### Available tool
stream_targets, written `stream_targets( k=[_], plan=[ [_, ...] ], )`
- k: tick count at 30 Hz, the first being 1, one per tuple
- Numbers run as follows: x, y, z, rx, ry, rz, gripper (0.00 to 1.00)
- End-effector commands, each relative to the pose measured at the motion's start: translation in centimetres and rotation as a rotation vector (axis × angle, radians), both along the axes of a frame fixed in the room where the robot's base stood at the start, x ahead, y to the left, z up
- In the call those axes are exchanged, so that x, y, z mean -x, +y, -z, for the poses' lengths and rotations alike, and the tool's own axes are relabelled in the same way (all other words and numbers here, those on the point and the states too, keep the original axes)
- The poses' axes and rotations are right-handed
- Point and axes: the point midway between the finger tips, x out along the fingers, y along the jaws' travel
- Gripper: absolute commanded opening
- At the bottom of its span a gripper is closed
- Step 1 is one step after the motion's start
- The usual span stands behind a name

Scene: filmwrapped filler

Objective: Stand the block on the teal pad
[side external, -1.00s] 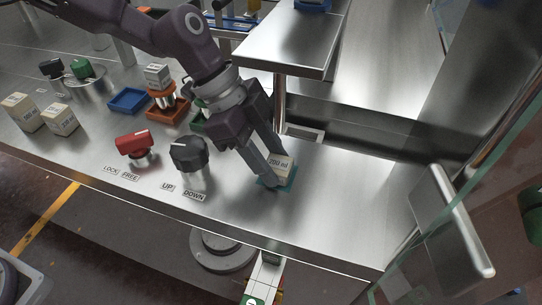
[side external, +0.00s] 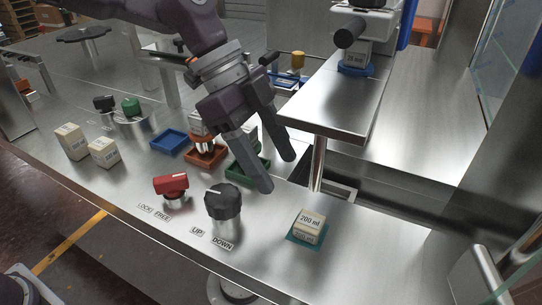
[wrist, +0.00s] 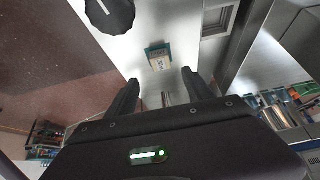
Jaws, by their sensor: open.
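A beige block (side external: 310,220) marked "200 ml" rests on the teal pad (side external: 292,237) at the front right of the steel bench. It sits flat, with pad showing around its base; I cannot tell if it stands on its end. My gripper (side external: 277,173) is open and empty, above the bench, up and left of the block and clear of it. In the wrist view, the block (wrist: 160,62) and the pad's teal edge (wrist: 147,54) show beyond the gap between my open fingers (wrist: 160,78).
A black knob (side external: 222,198) and a red knob (side external: 171,184) stand left of the pad. Blue (side external: 169,141), orange (side external: 205,156) and green (side external: 246,170) trays lie behind them. A raised steel shelf (side external: 325,112) stands behind the pad. Bench around the pad is clear.

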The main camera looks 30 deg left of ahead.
Motion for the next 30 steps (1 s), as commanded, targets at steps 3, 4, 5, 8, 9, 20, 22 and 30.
stream_targets(
  k=[3, 4, 5, 8, 9, 20, 22, 30],
  plan=[
    [0.0, 0.3, -0.5, 0.000, 0.000, 0.001, 0.61],
    [0.1, 0.3, -0.5, 0.000, 0.000, 0.001, 0.61],
    [0.1, 0.3, -0.5, 0.000, 0.000, 0.001, 0.61],
    [0.1, 0.3, -0.5, 0.000, 0.001, 0.000, 0.61],
    [0.1, 0.3, -0.5, -0.001, 0.001, 0.000, 0.61],
    [11.1, 15.0, -5.0, -0.192, -0.009, -0.843, 0.61],
    [14.6, 18.4, -4.8, -0.166, -0.009, -1.092, 0.61],
    [21.3, 23.4, -2.3, -0.025, 0.021, -1.567, 0.61]
  ],
)
